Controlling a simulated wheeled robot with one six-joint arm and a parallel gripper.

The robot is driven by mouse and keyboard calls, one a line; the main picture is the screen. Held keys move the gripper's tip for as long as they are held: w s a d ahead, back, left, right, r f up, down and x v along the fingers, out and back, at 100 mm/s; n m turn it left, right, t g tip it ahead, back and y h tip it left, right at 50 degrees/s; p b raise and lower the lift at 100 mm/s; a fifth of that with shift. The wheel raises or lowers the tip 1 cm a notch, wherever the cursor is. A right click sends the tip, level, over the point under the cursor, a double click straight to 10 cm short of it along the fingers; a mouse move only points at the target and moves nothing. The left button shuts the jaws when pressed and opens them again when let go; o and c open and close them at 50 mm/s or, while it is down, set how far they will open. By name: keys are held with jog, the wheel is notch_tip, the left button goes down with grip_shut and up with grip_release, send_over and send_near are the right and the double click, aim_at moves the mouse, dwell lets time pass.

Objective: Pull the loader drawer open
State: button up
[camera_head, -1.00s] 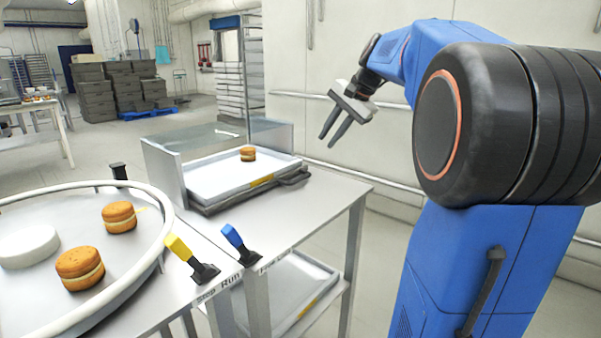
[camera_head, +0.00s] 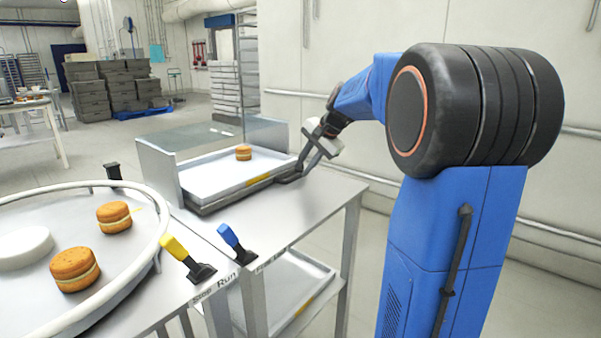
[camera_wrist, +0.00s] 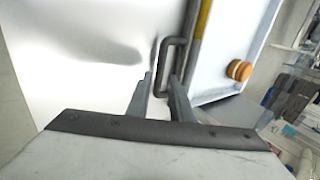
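The loader drawer (camera_head: 215,180) is a pale tray with a yellow mark on its front, set in a clear-walled loader on the metal table. One filled round (camera_head: 243,152) sits on it; it also shows in the wrist view (camera_wrist: 239,70). The drawer's dark handle (camera_wrist: 165,62) sticks out from its front. My gripper (camera_head: 300,168) is down at the handle. In the wrist view my gripper (camera_wrist: 160,84) has its fingers apart, with the near end of the handle between them. I cannot tell whether either finger touches it.
A round turntable (camera_head: 150,250) with two filled rounds and a white disc stands at the left. A yellow lever (camera_head: 175,247) and a blue lever (camera_head: 231,237) rise at the near table edge. Bare tabletop (camera_head: 290,205) lies in front of the drawer.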

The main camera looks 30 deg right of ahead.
aim_at(297, 176)
jog(key=shift+x, duration=1.5)
grip_shut()
jog(key=s+d, duration=0.2)
jog(key=s, duration=0.4)
jog(key=s+d, duration=0.2)
jog(key=s, duration=0.4)
jog(key=s+d, duration=0.2)
jog(key=s, duration=0.4)
jog(key=shift+s+d, duration=0.2)
jog(key=shift+d, duration=0.1)
grip_release()
jog(key=shift+r, duration=0.1)
jog(key=v, duration=1.7)
